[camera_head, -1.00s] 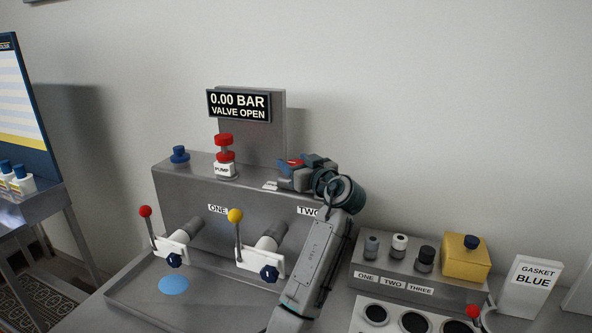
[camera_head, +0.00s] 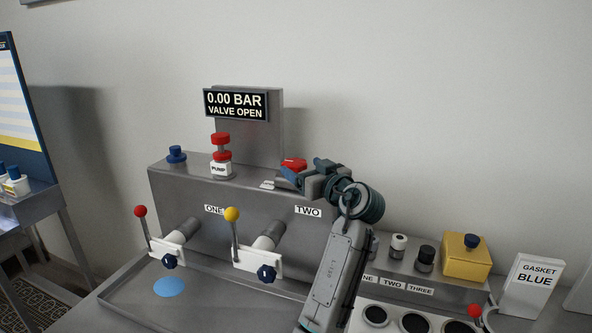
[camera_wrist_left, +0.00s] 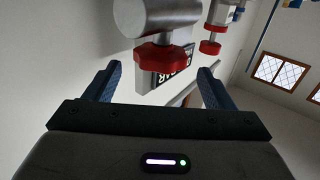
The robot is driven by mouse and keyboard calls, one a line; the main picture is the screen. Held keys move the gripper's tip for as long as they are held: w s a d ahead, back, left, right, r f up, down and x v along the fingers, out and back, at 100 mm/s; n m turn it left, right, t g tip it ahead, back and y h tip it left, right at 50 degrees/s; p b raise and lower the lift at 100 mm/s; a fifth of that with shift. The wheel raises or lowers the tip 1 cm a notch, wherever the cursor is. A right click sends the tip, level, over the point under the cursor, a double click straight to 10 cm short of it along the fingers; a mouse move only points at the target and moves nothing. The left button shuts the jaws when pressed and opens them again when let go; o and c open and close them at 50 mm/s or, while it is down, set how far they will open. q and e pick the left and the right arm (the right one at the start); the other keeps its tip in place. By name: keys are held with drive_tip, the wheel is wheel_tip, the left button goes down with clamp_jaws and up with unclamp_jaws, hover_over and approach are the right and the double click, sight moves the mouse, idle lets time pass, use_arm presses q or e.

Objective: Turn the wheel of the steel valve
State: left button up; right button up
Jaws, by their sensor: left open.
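The steel valve's red wheel (camera_head: 293,163) sits at the right end of the steel bench housing, partly hidden by my gripper. In the left wrist view the red wheel (camera_wrist_left: 165,56) sits on a thick steel body (camera_wrist_left: 160,18). My left gripper (camera_head: 304,174) is beside the wheel, on its right. In the left wrist view my left gripper (camera_wrist_left: 160,72) is open and empty, and the wheel shows in the gap ahead of the fingertips, apart from both fingers. The display (camera_head: 236,105) reads 0.00 BAR, VALVE OPEN. My right gripper is out of view.
A red-topped pump (camera_head: 221,155) and a blue knob (camera_head: 176,154) stand left of the valve. Two levers, red (camera_head: 140,211) and yellow (camera_head: 232,214), stand in front over a tray (camera_head: 205,300). A yellow box (camera_head: 466,256) is at right. The wall behind is bare.

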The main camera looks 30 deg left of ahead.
use_arm(q)
drive_tip(key=shift+b+v, duration=0.8)
drive_tip(key=shift+v, duration=2)
